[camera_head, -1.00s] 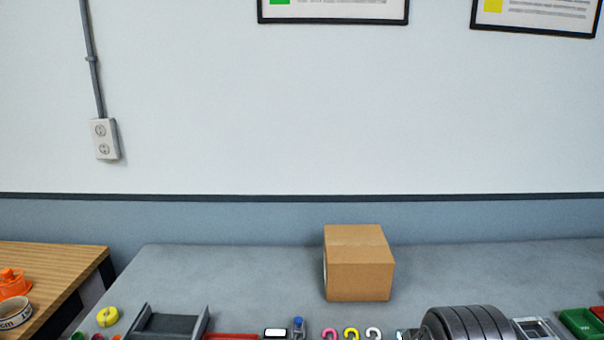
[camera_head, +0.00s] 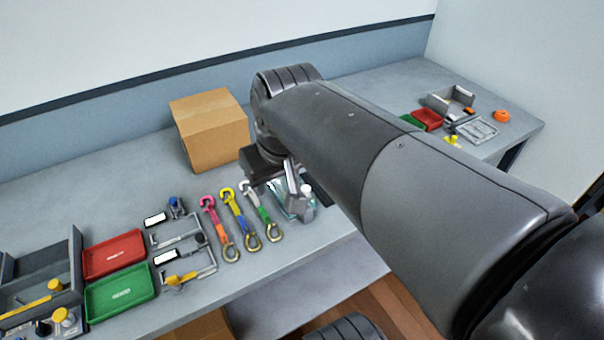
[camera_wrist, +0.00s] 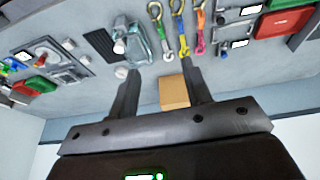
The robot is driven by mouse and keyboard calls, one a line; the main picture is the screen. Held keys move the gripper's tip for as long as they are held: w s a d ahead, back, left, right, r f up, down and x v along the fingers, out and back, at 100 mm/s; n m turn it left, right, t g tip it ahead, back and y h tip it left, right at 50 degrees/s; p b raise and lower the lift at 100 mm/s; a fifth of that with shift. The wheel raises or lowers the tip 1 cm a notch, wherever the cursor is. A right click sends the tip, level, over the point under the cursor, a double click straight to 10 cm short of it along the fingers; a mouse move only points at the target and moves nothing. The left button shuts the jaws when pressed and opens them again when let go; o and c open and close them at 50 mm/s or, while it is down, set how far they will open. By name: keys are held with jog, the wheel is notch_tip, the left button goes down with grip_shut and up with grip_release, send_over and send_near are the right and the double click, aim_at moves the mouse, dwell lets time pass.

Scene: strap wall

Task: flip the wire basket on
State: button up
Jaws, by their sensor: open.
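I cannot make out a wire basket for certain. My gripper (camera_wrist: 162,72) is open and empty in the wrist view, its two dark fingers apart. In the head view my arm hides part of the table behind it, and the gripper's fingers are hard to separate from the items there. A clear, pale-teal container (camera_head: 289,207) with a white knob (camera_head: 306,189) lies by the wrist. It also shows in the wrist view (camera_wrist: 145,45), beyond the left finger. I cannot tell whether it has a switch.
A cardboard box (camera_head: 211,133) stands at the back. Several coloured straps with hooks (camera_head: 233,219) lie left of my wrist. Red (camera_head: 114,254) and green (camera_head: 121,293) trays are further left. A grey bin (camera_head: 450,101) is at the far right. The table's front edge is close.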

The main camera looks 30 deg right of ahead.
jog(key=w+d+g, duration=0.1)
jog(key=w+d, duration=0.1)
jog(key=d, duration=0.1)
jog(key=w+d+g, duration=0.1)
jog(key=w+d, duration=0.2)
jog(key=w+d+g, duration=0.1)
jog(key=w+d, duration=0.1)
jog(key=d, duration=0.2)
jog(key=shift+w+r+g, duration=0.3)
jog(key=shift+w+r, duration=0.1)
grip_shut()
jog(key=shift+w+d, duration=0.2)
jog(key=shift+d, duration=0.25)
